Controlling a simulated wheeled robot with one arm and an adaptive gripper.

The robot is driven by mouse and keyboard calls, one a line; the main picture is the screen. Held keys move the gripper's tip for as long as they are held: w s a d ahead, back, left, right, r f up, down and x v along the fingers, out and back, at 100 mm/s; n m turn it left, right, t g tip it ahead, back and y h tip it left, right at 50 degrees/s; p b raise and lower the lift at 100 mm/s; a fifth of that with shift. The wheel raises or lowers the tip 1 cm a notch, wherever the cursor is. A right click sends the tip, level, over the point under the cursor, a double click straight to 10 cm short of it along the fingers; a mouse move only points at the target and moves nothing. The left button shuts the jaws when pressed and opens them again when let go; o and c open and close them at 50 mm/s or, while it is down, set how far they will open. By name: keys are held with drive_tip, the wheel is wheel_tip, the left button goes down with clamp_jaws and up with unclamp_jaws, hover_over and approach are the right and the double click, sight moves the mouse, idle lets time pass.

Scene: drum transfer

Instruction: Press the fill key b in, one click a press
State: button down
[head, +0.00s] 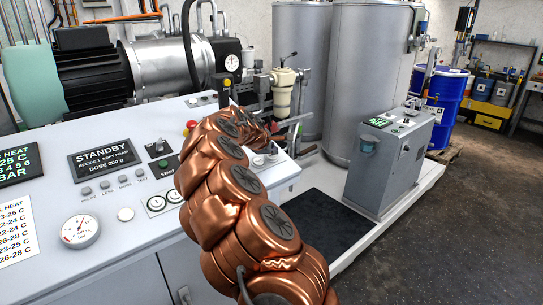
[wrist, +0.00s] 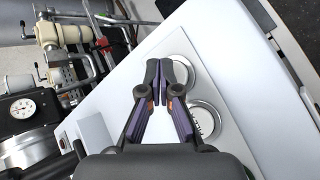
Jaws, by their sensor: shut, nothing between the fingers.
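My gripper (wrist: 159,66) is shut and empty in the wrist view, its two dark fingers together and pointing at the white panel. A round silver key (wrist: 182,66) lies at the fingertips, partly covered by the right finger. I cannot tell whether they touch. A second round key (wrist: 205,120), with dark lettering only partly readable, sits beside the right finger. I cannot read which of the two is fill key b. In the head view, round keys (head: 259,160) show on the console's right end beside my copper arm, which hides most of my gripper.
A valve and pipes (head: 284,92) stand behind the panel. A grey cabinet (head: 392,160) is to the right, before tall tanks (head: 369,80). A blue drum (head: 447,105) stands farther right.

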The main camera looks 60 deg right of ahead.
drive_tip(key=shift+s+a+r+p, duration=0.1)
drive_tip(key=shift+s+r+p, duration=0.3)
drive_tip(key=shift+r, duration=0.55)
drive_tip(key=shift+s+a+r+p, duration=0.1)
drive_tip(key=shift+s+r+p, duration=0.15)
drive_tip(key=shift+r+p, duration=0.5)
drive_tip(key=shift+s+a+r+p, duration=0.1)
drive_tip(key=shift+s+r+p, duration=0.2)
drive_tip(key=shift+r, duration=0.8)
